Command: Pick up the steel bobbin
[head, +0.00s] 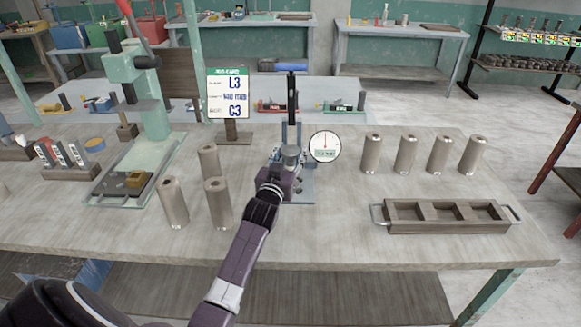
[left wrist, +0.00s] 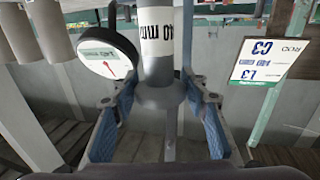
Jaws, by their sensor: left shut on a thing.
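The steel bobbin (head: 291,152) is a grey flanged piece at the gauge stand (head: 291,100) in the middle of the bench. In the left wrist view its round flange (left wrist: 160,97) sits between my blue finger pads. A banded grey cylinder with printed writing and a thin stem line up with it; I cannot tell where one part ends. My left gripper (head: 284,180) is shut on the bobbin, and its fingers also show in the left wrist view (left wrist: 163,125). I cannot tell whether the bobbin is clear of the stand. My right gripper is not in view.
A round dial (head: 325,146) stands close right of the gripper. Several steel cylinders (head: 407,154) stand right, and 3 more (head: 218,204) left. A compartment tray (head: 447,227) lies front right. A green press (head: 145,100) and a sign (head: 228,93) stand left.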

